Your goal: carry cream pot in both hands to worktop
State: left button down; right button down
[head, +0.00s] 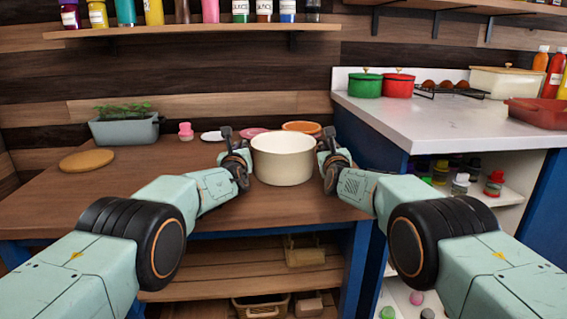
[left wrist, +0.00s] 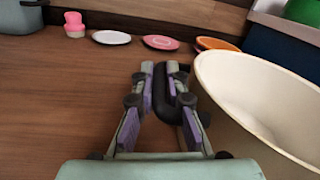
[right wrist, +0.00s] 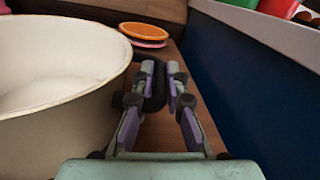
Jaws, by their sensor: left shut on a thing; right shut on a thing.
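The cream pot (head: 283,162) is upright and looks empty, between my two grippers over the right part of the wooden table (head: 200,200). Its inside shows in the left wrist view (left wrist: 265,100) and its wall in the right wrist view (right wrist: 60,120). My left gripper (head: 236,160) is shut on the pot's dark left handle (left wrist: 178,95). My right gripper (head: 331,160) is shut on the dark right handle (right wrist: 155,85). Whether the pot's base touches the table I cannot tell. The pale worktop (head: 430,128) is at the right.
On the worktop are a green pot (head: 365,85), a red pot (head: 398,86), a rack (head: 448,90), a cream lidded container (head: 505,82) and a red tray (head: 537,112). Its front middle is clear. Plates (head: 301,127), a pink item (head: 186,131) and a planter (head: 125,129) stand on the table.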

pick_arm(q)
jog(key=shift+r, duration=0.25)
pick_arm(e)
jog(key=shift+r, duration=0.3)
